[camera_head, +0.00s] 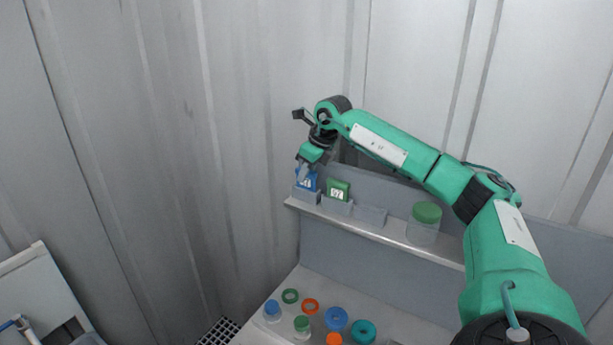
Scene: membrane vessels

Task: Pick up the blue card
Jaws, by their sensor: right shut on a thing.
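The blue card (307,182) stands upright at the left end of the shelf, in or just above a small grey holder (306,195). I cannot tell whether its lower edge is clear of the holder. My right gripper (303,172) reaches down to it from above and is shut on it; the fingers cover part of the card. My left gripper is not in view.
A green card (339,187) stands in the neighbouring holder (337,206), close on the right. An empty-looking holder (370,215) and a green-lidded jar (424,223) stand farther right on the shelf (395,236). Several coloured rings and small vessels (302,326) sit on the worktop below.

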